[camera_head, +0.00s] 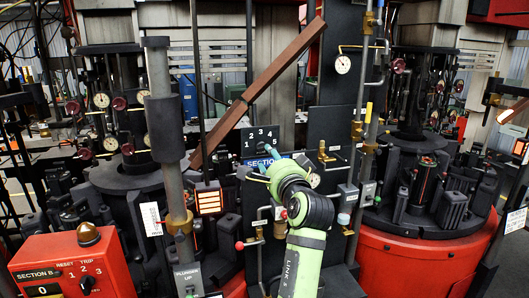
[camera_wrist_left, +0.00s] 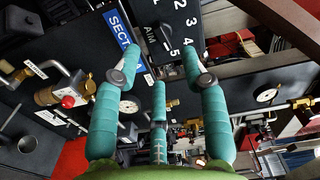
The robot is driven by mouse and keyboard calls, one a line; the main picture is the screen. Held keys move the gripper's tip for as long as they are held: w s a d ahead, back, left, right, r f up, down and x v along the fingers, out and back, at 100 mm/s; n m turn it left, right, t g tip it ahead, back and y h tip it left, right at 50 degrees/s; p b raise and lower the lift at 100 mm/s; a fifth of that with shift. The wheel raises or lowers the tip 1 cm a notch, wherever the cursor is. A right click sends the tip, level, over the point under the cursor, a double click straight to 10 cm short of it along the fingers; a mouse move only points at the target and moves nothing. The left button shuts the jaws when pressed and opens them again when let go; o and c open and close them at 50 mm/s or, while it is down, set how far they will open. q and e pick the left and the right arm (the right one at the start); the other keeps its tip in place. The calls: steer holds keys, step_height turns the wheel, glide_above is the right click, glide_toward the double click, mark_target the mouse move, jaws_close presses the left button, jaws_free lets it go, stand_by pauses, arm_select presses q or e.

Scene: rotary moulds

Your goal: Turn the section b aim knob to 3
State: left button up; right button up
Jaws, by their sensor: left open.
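The aim knob (camera_wrist_left: 167,38) is a dark, elongated handle on a black panel (camera_wrist_left: 208,14), beside the white word AIM and a blue SECTION label (camera_wrist_left: 123,36). White numbers arc around it; 2 to 5 show. Which number it points at is unclear. In the head view the panel (camera_head: 279,141) stands at the centre, above the blue label. My left gripper (camera_wrist_left: 160,68) is open and empty, its teal fingers spread just in front of the panel, apart from the knob as far as I can tell. My right gripper is not in view.
A red box (camera_head: 42,262) marked SECTION B, with its own black knob and an amber dome, stands at the lower left. A long brown beam (camera_head: 284,72) slants above the panel. Pipes, brass valves and a gauge (camera_head: 343,65) crowd around my left arm.

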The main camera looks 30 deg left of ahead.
mark_target(264, 150)
arm_select(q)
steer(key=p+x, duration=0.3)
steer(key=x, duration=0.3)
steer(key=shift+a+r, duration=0.1)
steer(key=shift+w+a, duration=0.2)
jaws_close()
